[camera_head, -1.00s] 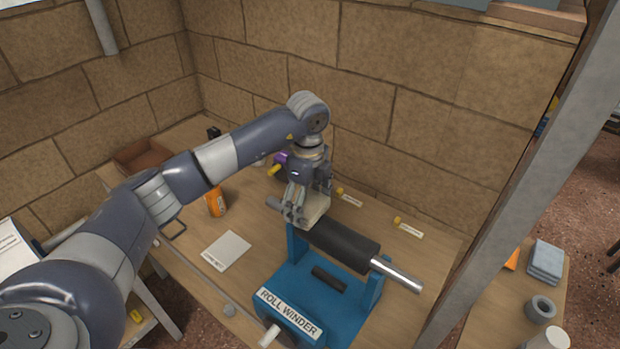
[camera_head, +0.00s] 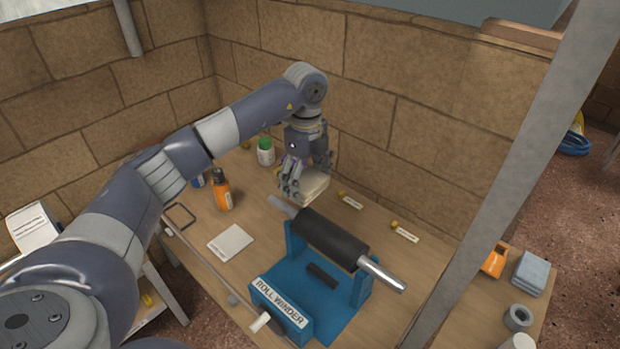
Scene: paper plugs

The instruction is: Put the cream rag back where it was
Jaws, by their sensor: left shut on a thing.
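The cream rag (camera_head: 314,190) is a folded pale block. My left gripper (camera_head: 303,183) comes down from above and is shut on it. In the picture the rag sits just behind the left end of the black roller (camera_head: 332,240) of the blue roll winder (camera_head: 335,320); whether it touches the bench below is hard to tell. A flat pale square with small lettering (camera_head: 231,243) lies bare on the wooden bench, left of the winder; its lettering is too small to read. My right gripper is out of view.
An orange bottle (camera_head: 222,194) and a green-capped white bottle (camera_head: 265,152) stand left of my gripper. Two small labelled tags (camera_head: 352,202) (camera_head: 405,234) lie along the back. Folded grey cloths (camera_head: 529,272) and a grey ring (camera_head: 517,318) sit at right, beyond a grey post (camera_head: 500,190).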

